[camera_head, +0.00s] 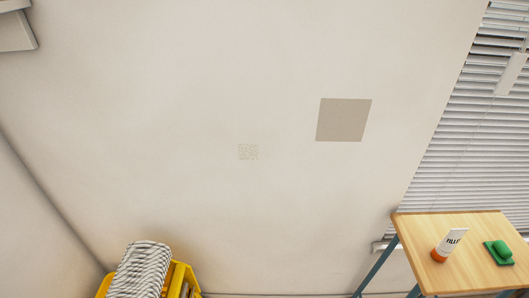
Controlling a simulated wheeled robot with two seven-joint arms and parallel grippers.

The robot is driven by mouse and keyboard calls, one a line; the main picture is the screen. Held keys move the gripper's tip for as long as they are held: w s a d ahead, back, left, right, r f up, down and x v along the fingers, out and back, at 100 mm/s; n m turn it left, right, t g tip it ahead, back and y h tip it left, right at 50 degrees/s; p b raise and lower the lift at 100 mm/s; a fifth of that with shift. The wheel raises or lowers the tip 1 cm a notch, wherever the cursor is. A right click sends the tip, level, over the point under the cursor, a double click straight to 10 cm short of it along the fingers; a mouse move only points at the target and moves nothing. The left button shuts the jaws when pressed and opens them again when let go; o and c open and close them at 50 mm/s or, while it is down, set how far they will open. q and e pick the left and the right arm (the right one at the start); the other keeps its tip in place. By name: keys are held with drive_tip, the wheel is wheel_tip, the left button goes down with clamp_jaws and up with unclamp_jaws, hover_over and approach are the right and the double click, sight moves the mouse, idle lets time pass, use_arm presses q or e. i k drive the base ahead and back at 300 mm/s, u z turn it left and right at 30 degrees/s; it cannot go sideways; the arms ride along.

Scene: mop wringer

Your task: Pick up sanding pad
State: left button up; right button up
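The sanding pad is most likely the green block with a rounded grip on a flat base (499,252), lying on the right part of a wooden table (462,224). A white tube with an orange cap, labelled "FILLE..." (450,243), stands to its left on the same table, apart from it. Neither of my grippers shows in the head view.
A yellow mop bucket (180,280) with a striped grey-white mop head (141,270) is at the bottom left. Window blinds (470,150) hang at right.

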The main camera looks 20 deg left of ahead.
sight(500, 252)
drive_tip(key=u, duration=3.05)
drive_tip(key=k, duration=2.05)
drive_tip(key=z, duration=1.55)
